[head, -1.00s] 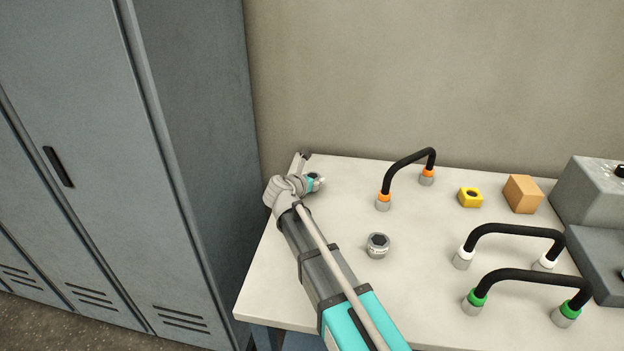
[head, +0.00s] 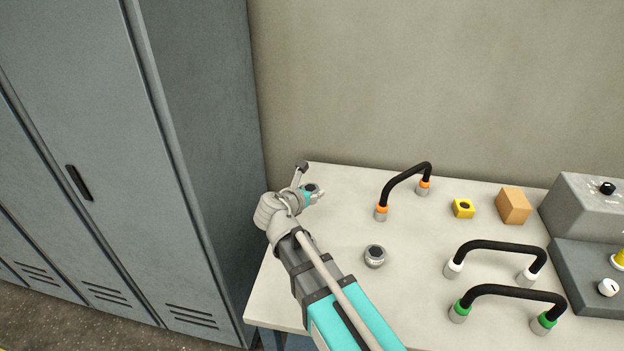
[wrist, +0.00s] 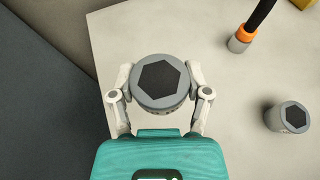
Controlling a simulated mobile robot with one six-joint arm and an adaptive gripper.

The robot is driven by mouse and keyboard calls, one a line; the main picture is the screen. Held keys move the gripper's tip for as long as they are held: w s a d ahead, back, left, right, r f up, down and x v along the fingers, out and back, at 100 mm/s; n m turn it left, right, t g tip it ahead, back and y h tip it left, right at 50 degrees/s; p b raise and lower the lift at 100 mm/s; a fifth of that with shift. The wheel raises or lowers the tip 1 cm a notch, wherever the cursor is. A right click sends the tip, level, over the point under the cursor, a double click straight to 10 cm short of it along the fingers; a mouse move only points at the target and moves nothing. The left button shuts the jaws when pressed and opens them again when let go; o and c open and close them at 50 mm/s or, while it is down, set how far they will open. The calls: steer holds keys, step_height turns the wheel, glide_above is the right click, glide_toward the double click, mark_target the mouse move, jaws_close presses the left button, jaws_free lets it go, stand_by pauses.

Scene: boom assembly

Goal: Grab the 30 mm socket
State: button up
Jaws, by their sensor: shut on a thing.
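My gripper (wrist: 160,88) is shut on a grey round socket (wrist: 161,82) with a dark hexagonal recess facing up. One finger is on each side of the socket in the wrist view. In the head view my gripper (head: 314,193) and the held socket (head: 310,188) are near the table's far left corner, partly hidden by my wrist. I cannot read a size mark, and whether the socket touches the table is unclear. A second grey socket (head: 375,256) stands apart on the table; it also shows at the right of the wrist view (wrist: 289,117).
The pale table (head: 335,237) has a black handle with orange collars (head: 404,180), handles with white (head: 496,246) and green (head: 508,291) collars, a yellow block (head: 463,209), an orange box (head: 513,206) and a grey control unit (head: 590,208). A locker (head: 100,150) stands left; a wall is behind.

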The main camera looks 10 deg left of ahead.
steer(key=shift+s+d+r+p, duration=0.1)
steer(key=shift+s+r+p, duration=0.15)
steer(key=shift+s, duration=0.4)
steer(key=shift+s+d+r+p, duration=0.1)
steer(key=shift+s+r, duration=0.25)
steer(key=shift+s, duration=0.3)
